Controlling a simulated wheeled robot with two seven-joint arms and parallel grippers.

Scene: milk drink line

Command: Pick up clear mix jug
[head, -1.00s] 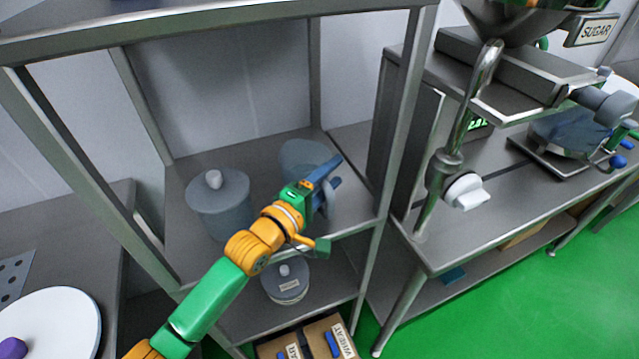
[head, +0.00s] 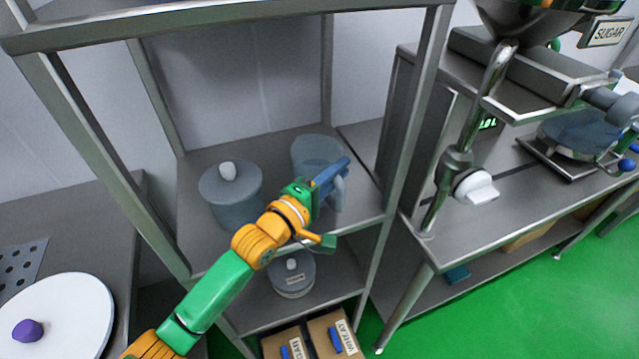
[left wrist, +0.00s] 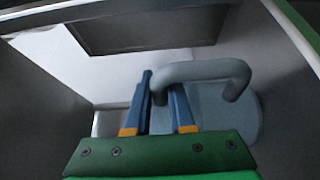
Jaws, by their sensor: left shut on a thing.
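The clear mix jug (head: 315,149) is a see-through grey-blue vessel on the upper shelf of the steel rack, towards its right side. Its handle (head: 339,194) faces the front. My left gripper (head: 332,176) is shut on this handle. In the left wrist view the curved handle (left wrist: 205,69) passes down between the two blue fingers (left wrist: 161,108), with the jug body (left wrist: 228,112) to the right. The jug looks upright and seems to rest on the shelf. The arm and gripper hide part of its lower front. My right gripper is not in view.
A lidded grey pot (head: 232,207) stands left of the jug on the same shelf. A smaller lidded pot (head: 293,276) is on the shelf below, above labelled boxes (head: 333,337). A rack post (head: 404,130) rises close right of the jug.

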